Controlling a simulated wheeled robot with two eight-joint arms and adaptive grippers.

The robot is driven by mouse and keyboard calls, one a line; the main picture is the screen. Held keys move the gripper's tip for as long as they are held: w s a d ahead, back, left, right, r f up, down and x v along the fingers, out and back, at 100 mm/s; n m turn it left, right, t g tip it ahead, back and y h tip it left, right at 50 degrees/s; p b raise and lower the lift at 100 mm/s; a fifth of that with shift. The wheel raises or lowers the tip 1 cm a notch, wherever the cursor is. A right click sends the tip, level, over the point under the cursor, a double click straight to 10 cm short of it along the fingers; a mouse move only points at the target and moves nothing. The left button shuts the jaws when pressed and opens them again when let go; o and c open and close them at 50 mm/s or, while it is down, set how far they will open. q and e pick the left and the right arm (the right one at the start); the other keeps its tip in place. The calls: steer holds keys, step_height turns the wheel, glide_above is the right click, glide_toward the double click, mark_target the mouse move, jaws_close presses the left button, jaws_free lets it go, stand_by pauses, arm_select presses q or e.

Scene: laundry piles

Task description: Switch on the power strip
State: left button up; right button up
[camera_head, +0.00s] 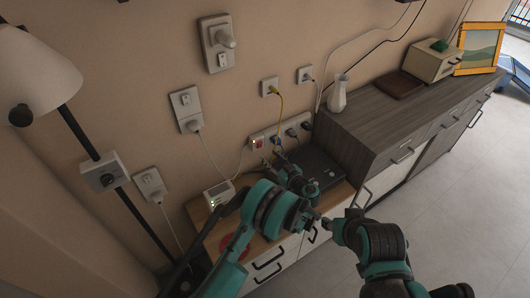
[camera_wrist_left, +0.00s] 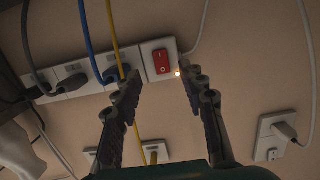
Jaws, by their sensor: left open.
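The power strip (camera_head: 284,134) is a white wall-mounted bar with several sockets and a red switch (camera_head: 257,143) at its left end. In the left wrist view the strip (camera_wrist_left: 80,80) appears turned over, with the red rocker switch (camera_wrist_left: 161,62) near its right end. A small warm light shows just beside the switch. My left gripper (camera_head: 274,150) is in front of the strip, near the switch. In the left wrist view its two fingers (camera_wrist_left: 163,85) are open and empty, with the switch between and beyond them. My right gripper (camera_head: 318,219) is low and right; its jaws are unclear.
Black, blue and yellow cables (camera_wrist_left: 116,45) hang from the strip's sockets close to the left fingers. A black box (camera_head: 318,170) and a small white device (camera_head: 219,193) stand on the low cabinet below. Other wall outlets (camera_head: 187,108) are to the left.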

arm_select(q)
steer(key=v, duration=0.5)
steer(key=shift+s+d, duration=0.2)
steer(key=shift+s, duration=0.15)
steer(key=s+a+r+m+g+h, duration=0.2)
steer(key=s+a+r+g, duration=0.15)
steer(key=a+r, duration=0.5)
steer(key=s+a+r+m+g+h, duration=0.2)
steer(key=s+a+r, duration=0.3)
steer(key=a+r, duration=0.35)
steer(key=s+a+m+h, duration=0.1)
steer(key=s+a+h, duration=0.1)
steer(key=s, duration=1)
steer(key=s+a+m+h, duration=0.1)
steer(key=s+a+h, duration=0.2)
steer(key=s, duration=0.9)
steer(key=shift+s+r+m+g, duration=0.2)
steer(key=shift+s+m+g, duration=0.1)
steer(key=shift+m+g, duration=0.15)
